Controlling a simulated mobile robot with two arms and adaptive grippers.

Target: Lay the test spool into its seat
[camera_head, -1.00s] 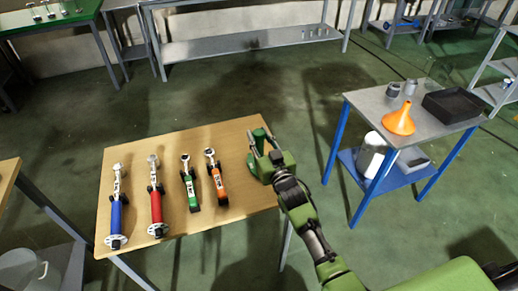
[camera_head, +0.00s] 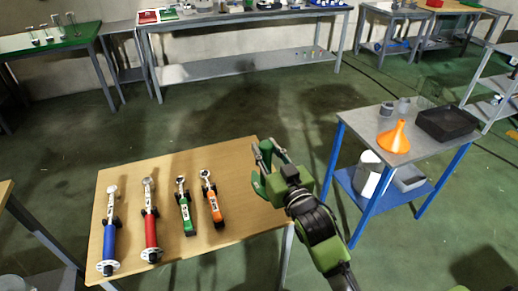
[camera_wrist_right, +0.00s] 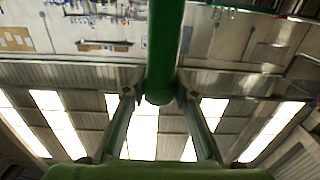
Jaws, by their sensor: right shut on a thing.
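My right gripper (camera_head: 267,160) is over the right edge of the wooden table and is shut on a green cylindrical piece. In the right wrist view the green cylinder (camera_wrist_right: 164,50) stands between the two fingers (camera_wrist_right: 159,95) and runs out of the top of the picture. I cannot tell whether it is the test spool; in the head view it blends with the green gripper. I cannot pick out a seat with certainty. My left gripper is not in view.
On the wooden table (camera_head: 215,160) lie tools with blue (camera_head: 109,240), red (camera_head: 151,230), green (camera_head: 187,213) and orange (camera_head: 214,207) handles. A blue-legged cart (camera_head: 355,120) at right holds an orange funnel (camera_head: 395,138) and a black tray (camera_head: 447,124). Open floor lies behind the table.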

